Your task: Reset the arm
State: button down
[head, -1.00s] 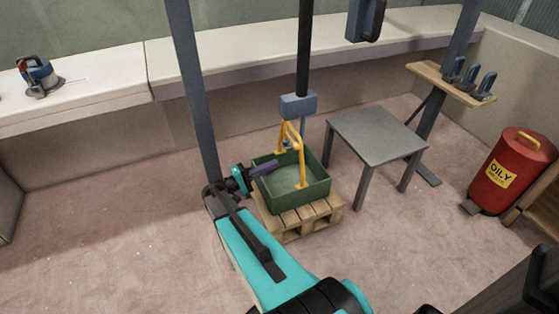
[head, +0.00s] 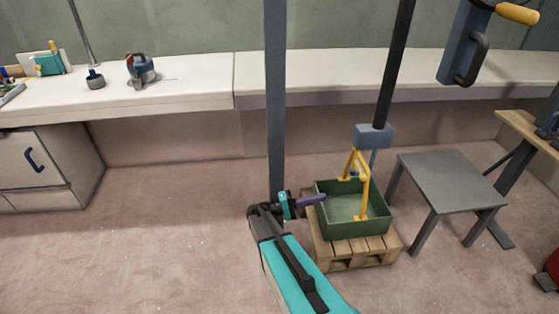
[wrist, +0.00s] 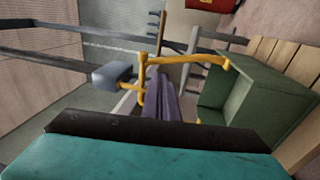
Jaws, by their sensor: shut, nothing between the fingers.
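My gripper (head: 312,200) is shut and empty, with its purple fingers pointing right at the left rim of the green crate (head: 377,221). In the wrist view the shut fingers (wrist: 163,101) lie beside the crate's yellow handle (wrist: 186,59), and the green crate (wrist: 245,100) is on the right. Whether the fingers touch the crate or handle, I cannot tell. The crate stands on a wooden pallet (head: 345,257) and looks empty from the head view. My arm reaches up from the bottom of the head view.
A blue-grey hoist block (head: 374,137) hangs on a dark pole just above the yellow handle. A grey table (head: 450,180) stands right of the crate. A grey post (head: 275,100) rises behind my arm. Open floor (head: 150,235) lies to the left.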

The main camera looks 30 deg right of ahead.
jog(key=shift+r, duration=0.1)
jog(key=s+a+r+n+t+p, duration=0.1)
jog(key=s+a+r+p, duration=0.1)
jog(key=a+r+p, duration=0.45)
jog(key=s+a+f+n+y+p, duration=0.1)
jog(key=s+a+f+y+p, duration=0.5)
jog(key=s, duration=0.5)
jog(key=s+a+f+n+y+p, duration=0.25)
jog(key=s+a+y+p, duration=0.25)
jog(key=s+a+p, duration=0.4)
jog(key=s+a+f+y, duration=0.1)
jog(key=s+a+y, duration=0.1)
jog(key=a+y, duration=0.2)
jog(key=s+a+f+y, duration=0.2)
jog(key=a+y, duration=0.1)
jog(key=a, duration=0.7)
jog(key=shift+s+a+f+y, duration=0.25)
jog(key=shift+s+a+y, duration=0.1)
jog(key=shift+s+y, duration=0.05)
